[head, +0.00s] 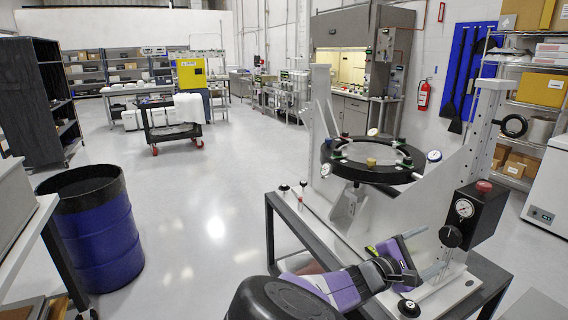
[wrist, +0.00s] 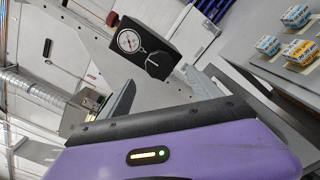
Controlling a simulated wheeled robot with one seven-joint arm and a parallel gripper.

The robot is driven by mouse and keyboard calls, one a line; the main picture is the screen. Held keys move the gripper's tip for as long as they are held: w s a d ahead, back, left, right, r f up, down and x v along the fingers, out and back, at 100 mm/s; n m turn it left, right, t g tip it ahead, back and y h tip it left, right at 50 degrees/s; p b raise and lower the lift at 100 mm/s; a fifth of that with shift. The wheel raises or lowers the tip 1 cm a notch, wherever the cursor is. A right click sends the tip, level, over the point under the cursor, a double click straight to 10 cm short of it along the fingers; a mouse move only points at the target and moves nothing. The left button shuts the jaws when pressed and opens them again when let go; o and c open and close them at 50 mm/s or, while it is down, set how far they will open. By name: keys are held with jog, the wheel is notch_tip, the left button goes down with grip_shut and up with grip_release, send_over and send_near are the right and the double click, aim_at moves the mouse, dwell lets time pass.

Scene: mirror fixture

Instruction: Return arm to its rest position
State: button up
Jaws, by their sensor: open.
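My gripper (head: 428,252) is at the front right of the mirror fixture, low beside its right upright (head: 478,140). In the wrist view, my purple gripper body fills the lower part, and its grey fingers (wrist: 160,90) stand apart with nothing seen between them. The mirror fixture's black ring (head: 375,178) holds a pale round disc (head: 372,153) left of and above my gripper. A black gauge box (head: 470,215) with a red knob is on the upright; it also shows beyond the fingers in the wrist view (wrist: 138,45). My purple arm reaches in from the bottom.
The fixture stands on a dark-framed table (head: 270,232). A blue drum (head: 95,235) stands at left. Open floor (head: 200,220) lies between them. Shelves (head: 545,90) and a white cabinet (head: 552,185) are at right. Small boxes (wrist: 297,52) show at right in the wrist view.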

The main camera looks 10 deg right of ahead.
jog(key=s+d+r+m+g+h, duration=0.15)
jog(key=s+d+r+m, duration=0.25)
jog(key=s+d+m, duration=0.45)
jog(key=s+d+r+m+g+h, duration=0.1)
jog(key=s+d+r+m+h, duration=0.25)
jog(key=s+d+m, duration=0.55)
jog(key=s+r+t+h, duration=0.35)
jog(key=r+t, duration=0.45)
jog(key=r, duration=0.6)
jog(key=a+f+n+t+y+b, duration=0.1)
jog(key=a+f+n+t+y, duration=0.1)
jog(key=a+n+t+y, duration=0.85)
jog(key=s+a+f+m+t+y, duration=0.1)
jog(key=s+a+f+y, duration=0.3)
jog(key=a+f+y, duration=0.85)
jog(key=s+a+f+m+g, duration=0.1)
jog(key=s+a+f+g, duration=0.1)
jog(key=s+a+f, duration=0.3)
jog(key=s+a+f+m+g+y+b, duration=0.1)
jog(key=s+a+f+m+g, duration=0.1)
jog(key=s+f, duration=0.4)
jog(key=s+a+f+m+g+y, duration=0.1)
jog(key=s+a+f+g, duration=0.3)
jog(key=s, duration=0.8)
jog(key=a+f+m, duration=0.1)
jog(key=a+f, duration=0.1)
jog(key=a, duration=0.1)
jog(key=shift+a, duration=0.35)
